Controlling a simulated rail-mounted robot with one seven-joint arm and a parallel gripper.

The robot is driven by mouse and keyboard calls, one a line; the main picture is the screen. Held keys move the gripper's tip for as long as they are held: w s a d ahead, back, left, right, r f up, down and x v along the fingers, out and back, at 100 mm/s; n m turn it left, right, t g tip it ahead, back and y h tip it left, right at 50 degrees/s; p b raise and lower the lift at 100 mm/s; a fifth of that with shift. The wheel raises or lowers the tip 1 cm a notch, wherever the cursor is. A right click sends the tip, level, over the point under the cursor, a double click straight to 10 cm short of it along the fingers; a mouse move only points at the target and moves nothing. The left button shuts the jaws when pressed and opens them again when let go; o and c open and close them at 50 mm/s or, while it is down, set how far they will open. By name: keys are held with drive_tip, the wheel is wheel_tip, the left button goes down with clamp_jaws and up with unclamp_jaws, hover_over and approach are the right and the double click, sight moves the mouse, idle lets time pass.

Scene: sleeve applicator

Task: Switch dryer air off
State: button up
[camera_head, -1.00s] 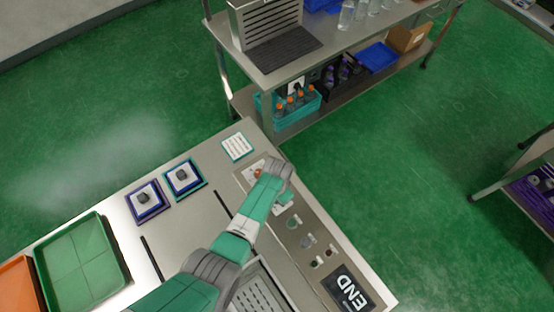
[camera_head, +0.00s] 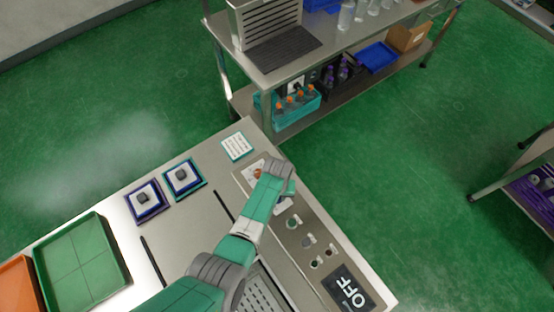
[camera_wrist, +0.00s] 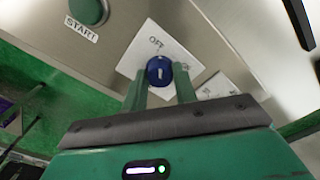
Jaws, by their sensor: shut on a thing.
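A round blue knob (camera_wrist: 159,69) with a white pointer mark sits on a white label plate (camera_wrist: 131,66) in the wrist view. The word OFF is printed just above the knob there, and the white mark stands roughly upright towards it. My gripper (camera_wrist: 160,87) has its two green fingers closed on either side of the knob. In the head view my arm reaches over the control panel (camera_head: 317,231), and my wrist hides the fingers and most of the knob.
A green button (camera_wrist: 88,10) marked START is beside the knob plate. Several small buttons line the panel. Two framed square holders (camera_head: 147,201) and a green tray (camera_head: 81,262) lie to the left. A metal shelf bench (camera_head: 282,66) stands behind.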

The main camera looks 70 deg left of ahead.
drive_tip(key=shift+n, duration=0.7)
drive_tip(key=o, duration=1)
drive_tip(key=shift+c, duration=0.2)
wheel_tip(320, 180, up, 8)
drive_tip(key=shift+f+p, duration=0.1)
drive_tip(key=shift+p, duration=0.75)
